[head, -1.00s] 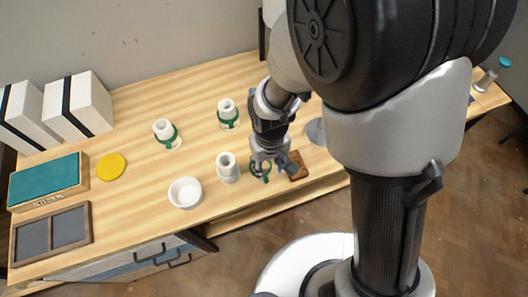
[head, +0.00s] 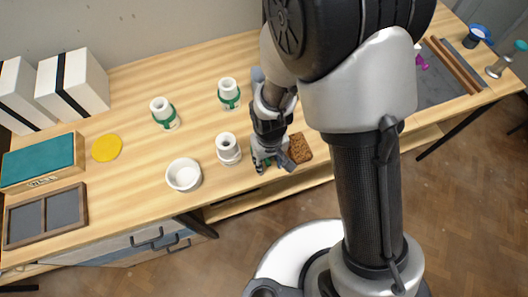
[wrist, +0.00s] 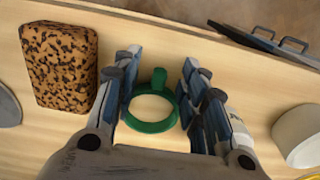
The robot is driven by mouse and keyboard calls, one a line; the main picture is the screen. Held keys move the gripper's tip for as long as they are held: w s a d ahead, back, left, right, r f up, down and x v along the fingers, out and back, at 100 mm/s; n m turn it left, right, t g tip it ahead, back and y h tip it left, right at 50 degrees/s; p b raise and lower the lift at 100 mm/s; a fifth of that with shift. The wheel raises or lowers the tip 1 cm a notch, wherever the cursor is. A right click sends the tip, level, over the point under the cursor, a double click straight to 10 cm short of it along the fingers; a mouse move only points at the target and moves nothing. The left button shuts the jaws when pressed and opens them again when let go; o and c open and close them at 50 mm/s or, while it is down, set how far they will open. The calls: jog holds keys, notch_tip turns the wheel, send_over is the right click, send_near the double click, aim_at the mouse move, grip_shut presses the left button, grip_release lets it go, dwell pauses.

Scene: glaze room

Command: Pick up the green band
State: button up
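The green band (wrist: 152,108) is a ring with a small tab, lying flat on the wooden table. In the wrist view it sits between the two fingers of my gripper (wrist: 164,95), with a gap to either side. My gripper is open and low over the table. In the head view my gripper (head: 271,164) hides most of the band, leaving only a bit of green (head: 258,165) showing. Two white jars, at the back (head: 228,86) and left (head: 159,104), wear similar green bands. A bare white jar (head: 227,143) stands just left of my gripper.
A speckled brown block (head: 302,150) lies close on the right of my gripper. A white bowl (head: 183,176) and a yellow disc (head: 107,147) are farther left. The table's front edge is near. The table middle behind the jars is clear.

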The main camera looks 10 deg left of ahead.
grip_shut()
dwell(0.3)
jog(key=shift+r, duration=0.1)
